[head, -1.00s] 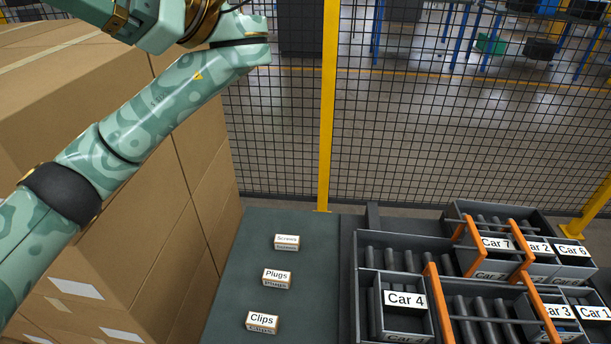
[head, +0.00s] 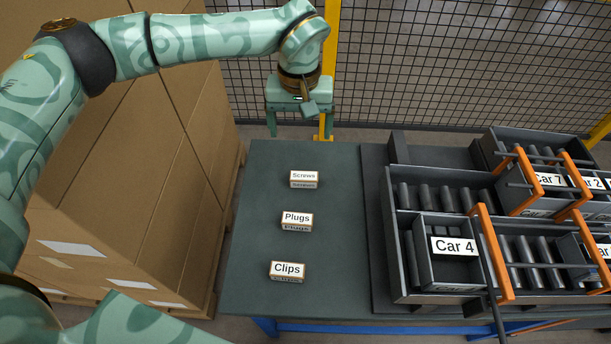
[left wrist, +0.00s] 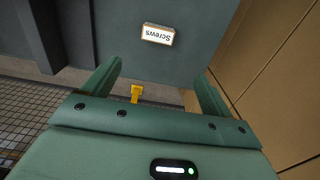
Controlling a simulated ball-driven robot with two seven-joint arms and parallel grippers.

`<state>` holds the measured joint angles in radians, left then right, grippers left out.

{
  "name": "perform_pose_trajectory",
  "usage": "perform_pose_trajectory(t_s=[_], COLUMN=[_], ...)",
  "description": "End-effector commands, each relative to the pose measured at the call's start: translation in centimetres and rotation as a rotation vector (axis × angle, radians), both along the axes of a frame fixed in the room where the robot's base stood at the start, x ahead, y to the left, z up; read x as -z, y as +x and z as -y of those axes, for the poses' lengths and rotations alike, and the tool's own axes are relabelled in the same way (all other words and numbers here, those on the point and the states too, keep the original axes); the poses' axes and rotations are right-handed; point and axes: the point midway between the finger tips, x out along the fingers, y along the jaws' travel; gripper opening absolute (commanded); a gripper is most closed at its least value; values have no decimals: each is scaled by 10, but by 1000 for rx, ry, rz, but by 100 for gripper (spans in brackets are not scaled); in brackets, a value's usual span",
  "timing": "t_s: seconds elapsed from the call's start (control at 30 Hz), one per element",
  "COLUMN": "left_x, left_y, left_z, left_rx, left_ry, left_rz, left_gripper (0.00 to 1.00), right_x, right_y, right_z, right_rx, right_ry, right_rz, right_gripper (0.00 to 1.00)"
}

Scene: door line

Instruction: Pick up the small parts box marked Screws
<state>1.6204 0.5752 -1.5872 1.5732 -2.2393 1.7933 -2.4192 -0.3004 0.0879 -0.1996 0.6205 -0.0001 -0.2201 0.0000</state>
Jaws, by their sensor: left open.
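The small parts box marked Screws (head: 303,180) lies on the dark table at its far end, label up, the farthest of three boxes in a row. It also shows in the left wrist view (left wrist: 158,34), top centre, beyond the fingertips. My left gripper (head: 300,134) is open and empty, pointing down above the table's far edge, behind the Screws box and apart from it. In the left wrist view its two fingers (left wrist: 160,78) stand wide apart. My right gripper is not in view.
The Plugs box (head: 297,222) and Clips box (head: 287,272) lie nearer on the table (head: 335,245). A Car 4 bin (head: 455,250) stands in the roller rack at the right. Stacked cartons (head: 150,170) stand close on the left. A mesh fence (head: 420,70) and yellow post (head: 331,60) stand behind.

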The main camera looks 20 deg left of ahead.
Motion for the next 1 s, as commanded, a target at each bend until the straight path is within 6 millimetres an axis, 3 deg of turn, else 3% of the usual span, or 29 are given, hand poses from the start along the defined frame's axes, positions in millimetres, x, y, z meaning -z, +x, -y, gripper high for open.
perform_pose_trajectory(t_s=[0.03, 0.1, 0.3, 0.53, 0.8, 1.0], left_x=[19, 38, 81, 99, 141, 144], left_y=[-1, -1, -1, -2, -5, -5], left_z=[0, 0, 1, 2, 10, 9], left_rx=[-1, -3, -4, -4, -6, -6], left_ry=[-1, -1, -2, -2, -2, -1], left_rz=[-9, -11, -10, -8, -10, -5], left_gripper=[85, 85, 85, 85, 85, 85], right_x=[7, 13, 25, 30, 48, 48], right_y=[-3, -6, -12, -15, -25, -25], right_z=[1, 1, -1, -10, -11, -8], right_rx=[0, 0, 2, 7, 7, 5], right_ry=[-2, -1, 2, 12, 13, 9], right_rz=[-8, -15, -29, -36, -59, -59], right_gripper=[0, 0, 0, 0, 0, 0])
